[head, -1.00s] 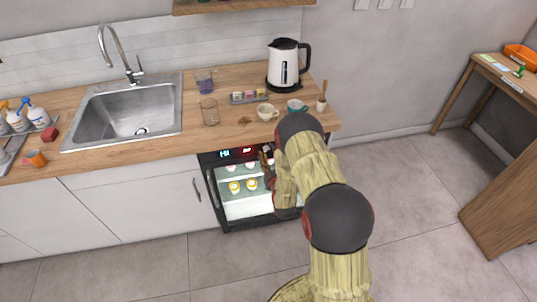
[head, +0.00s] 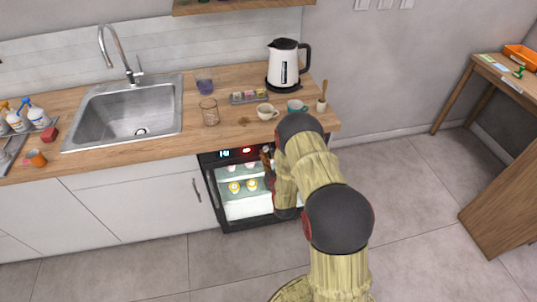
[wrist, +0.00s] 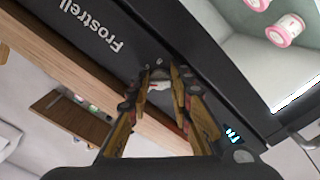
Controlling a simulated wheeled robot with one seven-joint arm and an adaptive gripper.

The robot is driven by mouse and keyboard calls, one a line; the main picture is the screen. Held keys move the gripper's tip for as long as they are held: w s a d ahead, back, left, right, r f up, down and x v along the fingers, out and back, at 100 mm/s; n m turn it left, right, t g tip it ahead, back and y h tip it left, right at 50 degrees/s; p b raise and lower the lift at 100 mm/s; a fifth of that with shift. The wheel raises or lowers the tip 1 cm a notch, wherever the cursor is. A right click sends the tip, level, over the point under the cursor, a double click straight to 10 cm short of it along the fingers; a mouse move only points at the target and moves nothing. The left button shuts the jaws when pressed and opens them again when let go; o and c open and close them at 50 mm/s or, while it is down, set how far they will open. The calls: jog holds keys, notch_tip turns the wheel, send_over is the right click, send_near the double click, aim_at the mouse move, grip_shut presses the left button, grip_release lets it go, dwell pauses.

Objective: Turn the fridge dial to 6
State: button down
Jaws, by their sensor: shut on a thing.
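The small black fridge (head: 224,217) stands under the counter with its lit interior showing through the glass front. Its blue display (head: 224,154) glows on the top panel, too small to read surely; it also shows tilted in the wrist view (wrist: 233,135). My gripper (wrist: 159,78) is shut on the fridge dial, whose pale face (wrist: 159,87) shows between the fingers on the black panel marked "Frostrell". The dial's number marks cannot be read. In the head view my arm hides the dial and most of the gripper.
The wooden counter (head: 150,140) above holds a sink (head: 130,117), a kettle (head: 284,66), a glass (head: 209,112) and cups (head: 266,111). Jars (wrist: 285,30) stand inside the fridge. Floor (head: 420,210) to the right is clear.

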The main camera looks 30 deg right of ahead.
jog(key=shift+m, duration=0.3)
jog(key=m+b, duration=0.2)
jog(key=m, duration=0.2)
jog(key=m+b, duration=0.2)
jog(key=m, duration=0.2)
jog(key=shift+a+f, duration=0.15)
jog(key=shift+a, duration=0.05)
dwell(0.5)
jog(key=c, duration=1.6)
grip_release()
